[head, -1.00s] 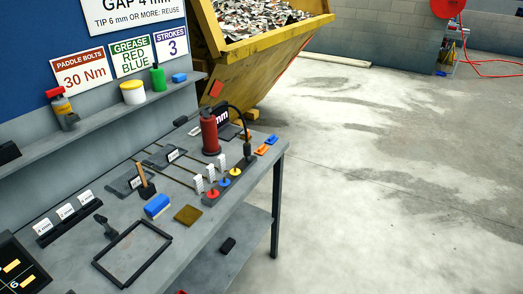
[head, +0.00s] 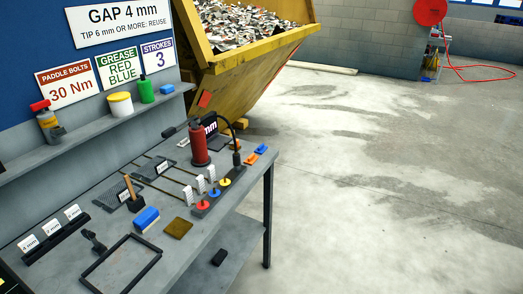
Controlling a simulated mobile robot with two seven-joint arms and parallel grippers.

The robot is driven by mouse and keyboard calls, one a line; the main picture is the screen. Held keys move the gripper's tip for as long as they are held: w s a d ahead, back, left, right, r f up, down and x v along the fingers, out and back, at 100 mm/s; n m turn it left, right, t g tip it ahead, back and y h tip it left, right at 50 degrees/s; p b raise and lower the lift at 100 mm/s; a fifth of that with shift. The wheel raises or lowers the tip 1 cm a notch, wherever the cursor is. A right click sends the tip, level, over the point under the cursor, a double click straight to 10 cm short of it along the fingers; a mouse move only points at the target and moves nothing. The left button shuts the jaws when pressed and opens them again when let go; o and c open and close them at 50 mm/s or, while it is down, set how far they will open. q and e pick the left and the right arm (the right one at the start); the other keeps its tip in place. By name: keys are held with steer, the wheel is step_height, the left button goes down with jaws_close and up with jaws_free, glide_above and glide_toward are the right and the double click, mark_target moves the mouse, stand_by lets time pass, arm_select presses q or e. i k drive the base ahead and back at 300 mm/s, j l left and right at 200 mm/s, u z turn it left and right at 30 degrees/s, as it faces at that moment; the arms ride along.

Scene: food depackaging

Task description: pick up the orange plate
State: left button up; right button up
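Neither of my grippers is in view.
The workbench (head: 120,215) holds a red cylinder (head: 198,145), a blue block (head: 146,219), a brown square (head: 178,228), a black frame (head: 82,275) and coloured knobs. A yellow skip (head: 262,55) stands behind. Concrete floor (head: 400,200) to the right is clear.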

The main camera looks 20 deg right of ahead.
mark_target(251, 160)
steer(key=l+u, duration=0.15)
steer(key=u, duration=0.25)
steer(key=i+l+u, duration=0.1)
steer(key=u, duration=0.25)
steer(key=l+u, duration=0.5)
steer(key=l, duration=0.65)
